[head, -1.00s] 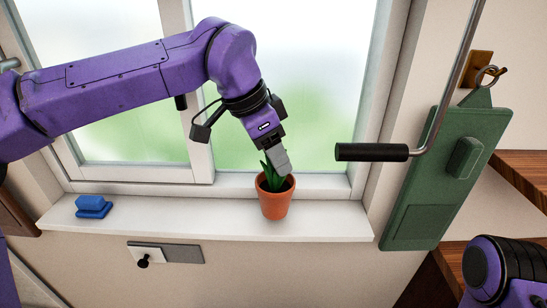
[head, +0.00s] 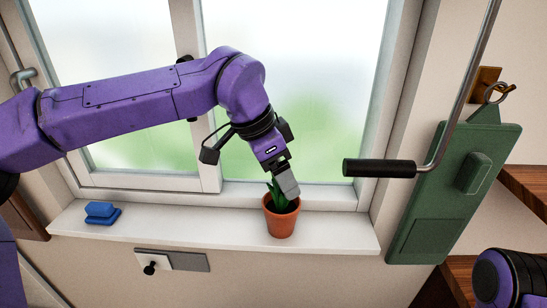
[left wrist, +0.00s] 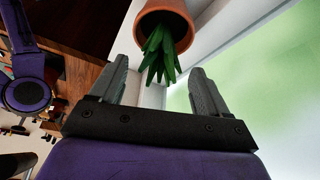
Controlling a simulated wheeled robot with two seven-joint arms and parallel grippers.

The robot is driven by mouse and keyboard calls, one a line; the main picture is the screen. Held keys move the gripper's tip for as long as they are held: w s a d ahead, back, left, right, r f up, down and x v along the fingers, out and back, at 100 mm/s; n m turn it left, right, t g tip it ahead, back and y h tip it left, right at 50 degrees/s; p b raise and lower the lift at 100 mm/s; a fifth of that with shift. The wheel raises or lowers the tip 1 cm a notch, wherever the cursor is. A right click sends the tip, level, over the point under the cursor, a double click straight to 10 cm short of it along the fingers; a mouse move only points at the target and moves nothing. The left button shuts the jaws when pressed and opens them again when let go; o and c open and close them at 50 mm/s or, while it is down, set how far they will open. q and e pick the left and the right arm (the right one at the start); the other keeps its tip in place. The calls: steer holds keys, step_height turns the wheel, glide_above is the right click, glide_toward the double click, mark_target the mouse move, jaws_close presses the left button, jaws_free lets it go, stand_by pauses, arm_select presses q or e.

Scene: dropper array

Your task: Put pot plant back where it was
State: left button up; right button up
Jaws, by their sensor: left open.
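The pot plant, a terracotta pot (head: 281,222) with green leaves (head: 276,194), stands upright on the white windowsill (head: 190,228), right of its middle. My left gripper (head: 289,190) is just above the pot's rim, at the leaves. In the left wrist view the two fingers (left wrist: 158,85) are apart, with the leaves (left wrist: 162,55) reaching toward the space between them. The pot (left wrist: 168,15) lies beyond the fingertips there. The fingers look empty. My right gripper is out of view; only part of my right arm shows at the lower right.
A blue object (head: 102,213) sits at the sill's left end. A crank with a black handle (head: 379,168) juts out right of the plant. A green board (head: 455,195) hangs from a hook at right. The sill between the blue object and the pot is clear.

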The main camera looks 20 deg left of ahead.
arm_select(q)
steer(key=v, duration=1.1)
steer(key=shift+r+b, duration=0.25)
steer(key=shift+b, duration=0.15)
steer(key=shift+s+a, duration=0.1)
steer(key=shift+a, duration=0.05)
